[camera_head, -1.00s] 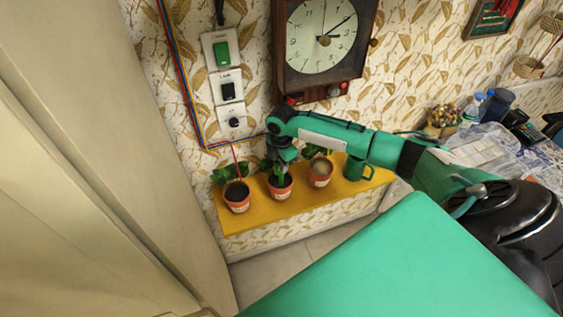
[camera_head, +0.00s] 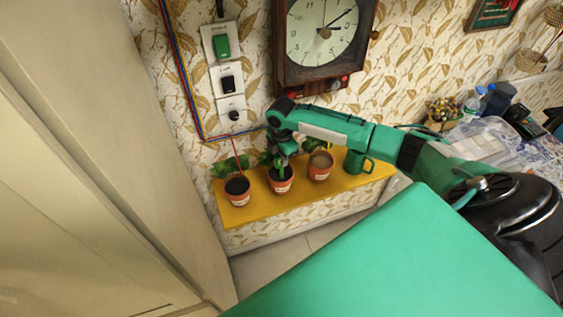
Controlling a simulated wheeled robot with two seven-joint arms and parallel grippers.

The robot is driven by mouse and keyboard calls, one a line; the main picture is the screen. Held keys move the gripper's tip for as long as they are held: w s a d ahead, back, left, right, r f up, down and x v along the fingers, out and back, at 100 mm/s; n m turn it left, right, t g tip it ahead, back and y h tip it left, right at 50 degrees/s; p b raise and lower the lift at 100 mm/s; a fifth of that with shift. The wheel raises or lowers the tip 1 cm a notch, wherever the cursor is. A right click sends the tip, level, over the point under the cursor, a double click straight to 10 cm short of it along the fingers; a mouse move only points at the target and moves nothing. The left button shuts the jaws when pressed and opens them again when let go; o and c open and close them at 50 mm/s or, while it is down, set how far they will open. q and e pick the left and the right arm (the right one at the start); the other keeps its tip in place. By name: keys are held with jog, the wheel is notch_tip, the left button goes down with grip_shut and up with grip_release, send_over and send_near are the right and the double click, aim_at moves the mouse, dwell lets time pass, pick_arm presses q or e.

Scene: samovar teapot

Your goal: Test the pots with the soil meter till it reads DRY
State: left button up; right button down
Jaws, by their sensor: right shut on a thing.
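Three terracotta pots with dark or brown soil and green leaves stand on a yellow shelf (camera_head: 257,210): a left pot (camera_head: 238,197), a middle pot (camera_head: 281,185) and a right pot (camera_head: 320,170). My right gripper (camera_head: 283,160) points down just above the middle pot. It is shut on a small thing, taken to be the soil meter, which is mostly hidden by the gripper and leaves. A green piece shows below the jaws at the middle pot's soil; I cannot tell whether a probe is in it. No reading is legible. My left gripper is out of view.
A green mug (camera_head: 357,162) stands on the shelf right of the pots. A clock (camera_head: 322,35) and a switch panel (camera_head: 228,80) are on the wall above. A beige cabinet (camera_head: 110,150) fills the left side.

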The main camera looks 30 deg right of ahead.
jog(key=c, duration=1.3)
grip_release()
jog(key=shift+o, duration=0.2)
jog(key=shift+r, duration=0.1)
jog(key=shift+r, duration=0.3)
notch_tip(320, 180, up, 12)
jog(key=b, duration=0.4)
jog(key=shift+f, duration=0.2)
jog(key=shift+r+b, duration=0.35)
jog(key=shift+r, duration=0.35)
